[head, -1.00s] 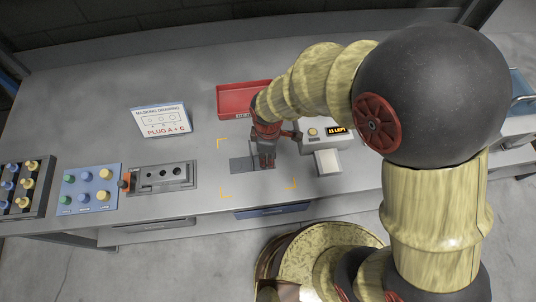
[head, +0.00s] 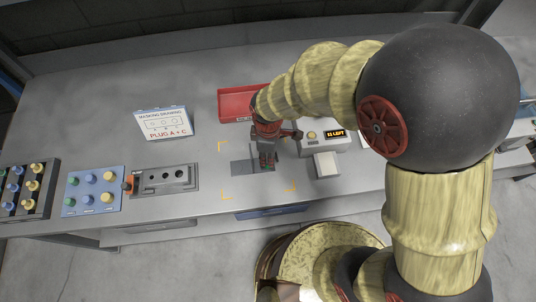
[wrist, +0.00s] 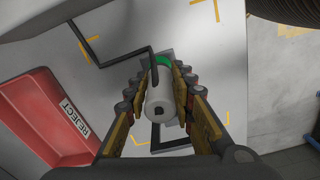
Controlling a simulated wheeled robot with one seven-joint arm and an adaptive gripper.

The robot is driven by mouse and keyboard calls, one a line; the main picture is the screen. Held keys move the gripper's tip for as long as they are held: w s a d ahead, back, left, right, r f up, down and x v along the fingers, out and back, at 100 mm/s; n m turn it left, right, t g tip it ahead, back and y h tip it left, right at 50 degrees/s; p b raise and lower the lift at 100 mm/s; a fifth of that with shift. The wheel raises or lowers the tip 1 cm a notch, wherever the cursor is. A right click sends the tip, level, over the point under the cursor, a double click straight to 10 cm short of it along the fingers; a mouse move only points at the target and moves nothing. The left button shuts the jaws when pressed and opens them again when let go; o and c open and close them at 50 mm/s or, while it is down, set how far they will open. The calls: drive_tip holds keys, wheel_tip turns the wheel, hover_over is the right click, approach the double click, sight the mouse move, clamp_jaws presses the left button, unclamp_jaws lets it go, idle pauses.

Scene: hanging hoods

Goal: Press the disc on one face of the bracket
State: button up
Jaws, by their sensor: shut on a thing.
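My gripper (head: 264,163) points down inside the yellow corner marks on the bench. In the wrist view, my gripper (wrist: 163,80) is shut on a white cylindrical piece (wrist: 159,98) with a dark hole in its near end. A green curved edge (wrist: 163,60), perhaps of the disc, shows just beyond the white piece; whether it touches anything is unclear. A flat grey piece (head: 242,167), likely the bracket, lies beside the fingers and is partly hidden by them. In the wrist view a thin dark bent bar (wrist: 120,57) reaches the fingers.
A red reject tray (wrist: 48,115) stands beside the marked area. A dispenser with a lit counter (head: 335,134) is to the right. A masking drawing sign (head: 164,123), a grey plug block (head: 165,180) and a blue peg board (head: 93,190) stand left. Bench between them is bare.

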drive_tip(key=shift+r+p, duration=1.5)
drive_tip(key=shift+r, duration=0.65)
